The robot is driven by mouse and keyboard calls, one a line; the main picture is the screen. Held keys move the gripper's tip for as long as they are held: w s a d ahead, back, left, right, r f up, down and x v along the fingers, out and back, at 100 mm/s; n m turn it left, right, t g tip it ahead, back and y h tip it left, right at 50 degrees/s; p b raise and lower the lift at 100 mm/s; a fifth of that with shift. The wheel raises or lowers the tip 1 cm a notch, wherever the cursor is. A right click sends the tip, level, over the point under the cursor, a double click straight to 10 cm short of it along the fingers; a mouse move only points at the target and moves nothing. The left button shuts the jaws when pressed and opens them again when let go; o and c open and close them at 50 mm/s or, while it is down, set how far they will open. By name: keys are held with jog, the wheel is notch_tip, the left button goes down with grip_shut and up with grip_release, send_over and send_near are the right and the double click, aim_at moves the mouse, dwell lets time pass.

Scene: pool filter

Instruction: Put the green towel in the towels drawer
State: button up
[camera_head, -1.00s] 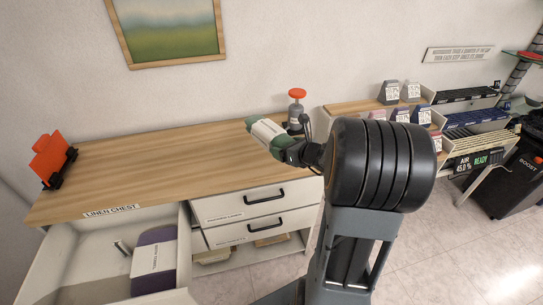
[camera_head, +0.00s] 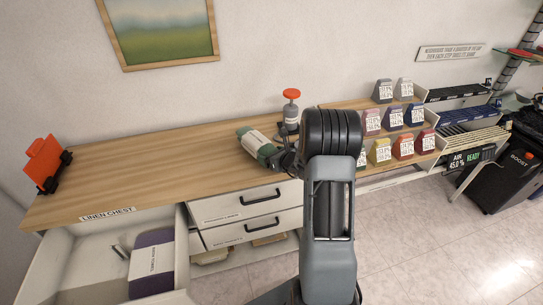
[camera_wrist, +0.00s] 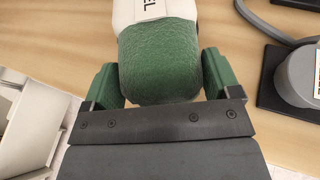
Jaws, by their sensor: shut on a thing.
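The green towel (camera_head: 258,147) is a roll with a white printed band. My gripper (camera_head: 279,158) is shut on its near end, and the towel is over the wooden counter, right of its middle. In the wrist view the green towel (camera_wrist: 158,62) sits between the two green fingers of my gripper (camera_wrist: 160,82). An open drawer (camera_head: 85,262) at lower left holds a purple towel (camera_head: 155,238) with a white label; its floor is otherwise mostly bare. Whether this is the towels drawer cannot be read.
The linen chest's counter (camera_head: 130,175) is mostly clear. An orange object (camera_head: 43,163) stands at its left end. A grey bottle with an orange knob (camera_head: 291,110) stands behind the towel. Two shut drawers (camera_head: 245,203) have black handles. Shelves with coloured packets (camera_head: 400,115) are at right.

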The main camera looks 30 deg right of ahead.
jog(key=shift+f, duration=0.2)
jog(key=shift+f+b, duration=0.15)
jog(key=shift+b, duration=0.2)
jog(key=o, duration=1)
jog(key=shift+c, duration=0.2)
